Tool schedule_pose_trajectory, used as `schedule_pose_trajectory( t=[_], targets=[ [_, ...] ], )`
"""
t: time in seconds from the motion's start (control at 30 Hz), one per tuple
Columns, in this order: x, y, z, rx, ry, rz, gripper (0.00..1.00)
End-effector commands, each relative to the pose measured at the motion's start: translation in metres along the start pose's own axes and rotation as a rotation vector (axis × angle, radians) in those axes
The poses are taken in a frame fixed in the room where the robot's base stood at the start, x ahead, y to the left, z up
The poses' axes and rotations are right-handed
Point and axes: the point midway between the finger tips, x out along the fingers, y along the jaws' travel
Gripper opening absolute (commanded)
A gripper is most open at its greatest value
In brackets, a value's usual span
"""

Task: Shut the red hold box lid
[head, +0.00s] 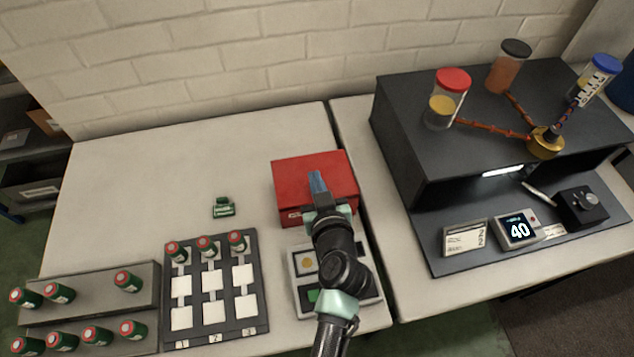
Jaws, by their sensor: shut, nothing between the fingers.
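The red hold box (287,188) stands at the back right of the white table, with a small pale label low on its front. Its lid (338,168) looks flat across the top, with no opening showing, but a small gap cannot be ruled out. My gripper (317,176) has its blue fingers together, with nothing between them, over the middle of the lid. Whether the fingertips touch the lid cannot be told. My gripper and wrist hide part of the box's front.
A panel with a green pad (313,295) lies in front of the box, partly under my arm. A dark rack (215,338) with green-and-red vials stands left, a small green item (223,207) behind it. A dark bench (400,190) with jars stands right. The back left table is clear.

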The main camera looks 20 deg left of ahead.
Motion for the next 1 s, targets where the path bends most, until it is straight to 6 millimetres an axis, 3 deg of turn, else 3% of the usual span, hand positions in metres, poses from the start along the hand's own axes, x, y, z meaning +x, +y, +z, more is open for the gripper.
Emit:
schedule_pose_trajectory(
  t=[0.2, 0.57, 1.0],
  targets=[
    [0.003, 0.001, 0.013, 0.0, 0.001, 0.002, 0.0],
    [0.003, 0.001, 0.015, 0.0, 0.001, 0.002, 0.0],
    [0.006, -0.001, 0.043, 0.001, -0.002, 0.001, 0.0]
  ],
)
